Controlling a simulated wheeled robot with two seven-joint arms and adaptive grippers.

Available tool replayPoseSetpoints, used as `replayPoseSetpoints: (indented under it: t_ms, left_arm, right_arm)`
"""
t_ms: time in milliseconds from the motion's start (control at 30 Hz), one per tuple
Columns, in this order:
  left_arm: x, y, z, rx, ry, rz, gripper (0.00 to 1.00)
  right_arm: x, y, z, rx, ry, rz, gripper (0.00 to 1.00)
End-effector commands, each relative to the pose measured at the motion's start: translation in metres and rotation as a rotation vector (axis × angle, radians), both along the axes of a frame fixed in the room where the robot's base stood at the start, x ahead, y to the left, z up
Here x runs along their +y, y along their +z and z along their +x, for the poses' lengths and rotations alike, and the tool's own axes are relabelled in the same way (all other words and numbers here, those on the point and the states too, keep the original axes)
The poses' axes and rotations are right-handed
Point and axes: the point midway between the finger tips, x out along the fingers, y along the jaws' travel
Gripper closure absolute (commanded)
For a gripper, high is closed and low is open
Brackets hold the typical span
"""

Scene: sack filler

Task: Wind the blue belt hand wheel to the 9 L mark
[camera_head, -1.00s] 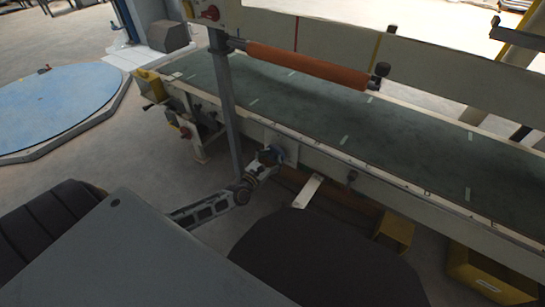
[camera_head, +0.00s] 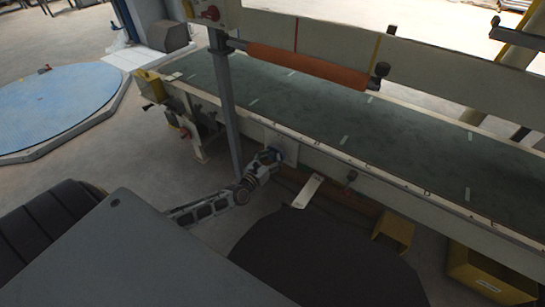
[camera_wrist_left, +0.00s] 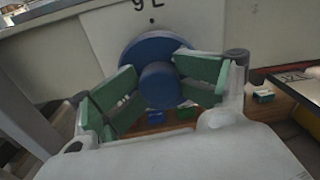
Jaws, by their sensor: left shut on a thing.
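The blue hand wheel (camera_wrist_left: 150,48) is on a pale plate (camera_wrist_left: 98,38) on the side of the conveyor, with a "9 L" mark (camera_wrist_left: 147,4) above it in the left wrist view. My left gripper (camera_wrist_left: 160,86) is shut on the wheel's round blue hub, with a green-padded finger on either side. In the head view my left gripper (camera_head: 268,158) reaches the conveyor's near side, and only a little blue of the wheel (camera_head: 274,151) shows there. Any pointer on the wheel is hidden or too small to tell. My right gripper is not in view.
The green conveyor belt (camera_head: 320,110) runs behind the wheel, under an orange roller (camera_head: 308,68). A grey post (camera_head: 226,110) stands just left of my gripper. Yellow boxes (camera_head: 394,232) stand below the conveyor at right. A blue round platform (camera_head: 55,105) lies at left.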

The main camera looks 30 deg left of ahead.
Motion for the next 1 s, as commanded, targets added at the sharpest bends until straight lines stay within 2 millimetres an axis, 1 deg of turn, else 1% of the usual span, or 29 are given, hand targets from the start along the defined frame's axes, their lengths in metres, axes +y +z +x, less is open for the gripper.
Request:
replayPoseSetpoints:
  t_ms: [33, 367, 667, 700, 1000]
  left_arm:
    - [-0.0013, 0.0062, 0.0039, -0.009, -0.002, -0.023, 0.68]
    - [-0.0019, 0.0055, 0.0035, 0.008, -0.004, -0.207, 0.68]
    - [-0.0017, 0.0056, 0.0035, 0.01, -0.003, -0.23, 0.68]
    - [-0.0018, 0.0055, 0.0035, 0.01, -0.003, -0.23, 0.32]
    - [-0.0012, 0.0045, 0.0027, 0.011, -0.002, -0.228, 0.32]
  right_arm:
    - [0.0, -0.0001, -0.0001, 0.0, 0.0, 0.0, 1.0]
    - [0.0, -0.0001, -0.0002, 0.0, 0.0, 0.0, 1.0]
    - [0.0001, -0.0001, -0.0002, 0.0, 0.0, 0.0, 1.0]
    - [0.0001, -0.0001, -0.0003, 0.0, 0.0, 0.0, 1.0]
    - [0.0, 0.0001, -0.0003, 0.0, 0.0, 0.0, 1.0]
